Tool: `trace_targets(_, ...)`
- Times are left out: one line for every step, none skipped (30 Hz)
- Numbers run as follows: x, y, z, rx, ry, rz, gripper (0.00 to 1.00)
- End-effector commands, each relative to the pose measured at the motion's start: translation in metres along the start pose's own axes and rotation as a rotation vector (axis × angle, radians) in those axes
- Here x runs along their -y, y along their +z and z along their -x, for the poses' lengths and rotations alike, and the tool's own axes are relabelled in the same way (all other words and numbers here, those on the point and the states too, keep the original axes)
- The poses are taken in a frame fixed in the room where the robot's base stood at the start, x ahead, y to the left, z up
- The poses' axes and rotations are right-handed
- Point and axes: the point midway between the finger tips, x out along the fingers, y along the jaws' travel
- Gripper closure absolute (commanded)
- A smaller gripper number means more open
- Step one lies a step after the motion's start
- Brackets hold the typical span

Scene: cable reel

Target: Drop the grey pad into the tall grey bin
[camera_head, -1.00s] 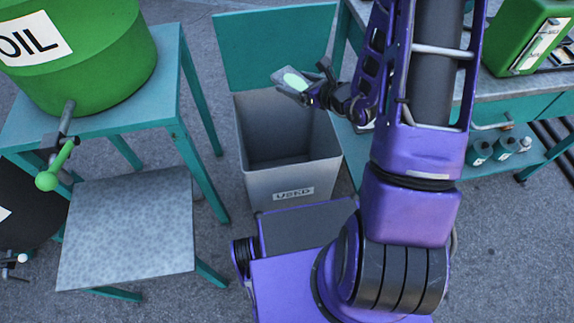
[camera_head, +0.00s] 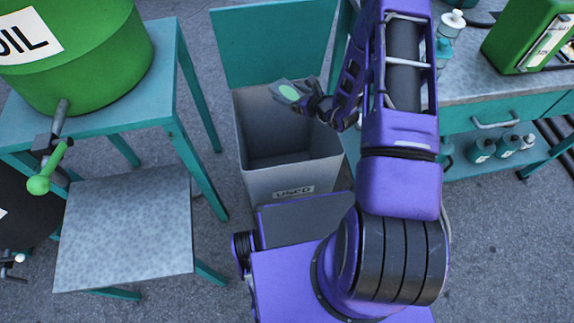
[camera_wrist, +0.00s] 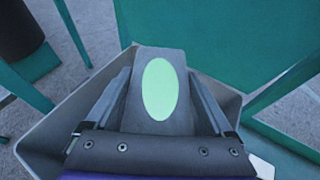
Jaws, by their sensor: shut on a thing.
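The tall grey bin (camera_head: 287,184) stands open in the middle of the head view, with "USED" on its front and a raised teal lid or panel (camera_head: 268,48) behind it. My gripper (camera_head: 305,98) is over the bin's upper right part and is shut on the grey pad (camera_head: 279,94), which has a pale green oval on its face. In the wrist view the pad (camera_wrist: 158,122) is held between the two fingers (camera_wrist: 160,108), with the bin's rim (camera_wrist: 60,125) around and below it. The bin's floor is mostly hidden there.
On the left, a green oil drum (camera_head: 75,60) with a tap rests on a teal stand (camera_head: 165,90). A low grey-topped table (camera_head: 125,235) is in front of it. On the right, a teal workbench (camera_head: 510,105) holds a green box (camera_head: 530,38), with several bottles (camera_head: 495,148) on its lower shelf.

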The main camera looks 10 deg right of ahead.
Motion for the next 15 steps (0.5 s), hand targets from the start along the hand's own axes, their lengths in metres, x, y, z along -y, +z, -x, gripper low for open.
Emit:
trace_targets(0.000, -0.011, -0.004, 0.000, 0.000, 0.000, 0.79)
trace_targets(0.000, -0.014, -0.006, -0.001, 0.000, 0.000, 0.79)
trace_targets(0.000, -0.018, -0.008, -0.001, 0.000, 0.000, 0.79)
trace_targets(0.000, -0.021, -0.009, 0.000, 0.000, 0.000, 0.79)
trace_targets(0.000, -0.024, -0.010, 0.000, 0.000, 0.000, 0.79)
trace_targets(0.000, -0.026, -0.011, 0.000, 0.000, 0.000, 0.79)
trace_targets(0.000, -0.028, -0.011, 0.000, 0.000, 0.000, 0.79)
trace_targets(0.000, -0.029, -0.012, 0.000, 0.000, 0.000, 0.79)
trace_targets(0.000, -0.030, -0.012, 0.000, 0.000, 0.000, 0.79)
trace_targets(0.000, -0.030, -0.013, 0.000, 0.000, 0.000, 0.79)
trace_targets(0.000, -0.031, -0.013, 0.000, 0.000, 0.000, 0.79)
trace_targets(0.000, -0.030, -0.013, 0.000, 0.000, 0.000, 0.79)
trace_targets(0.000, -0.030, -0.012, 0.000, 0.000, 0.000, 0.79)
trace_targets(0.000, -0.030, -0.012, 0.000, 0.000, 0.000, 0.79)
trace_targets(0.000, -0.030, -0.012, 0.000, 0.000, 0.000, 0.79)
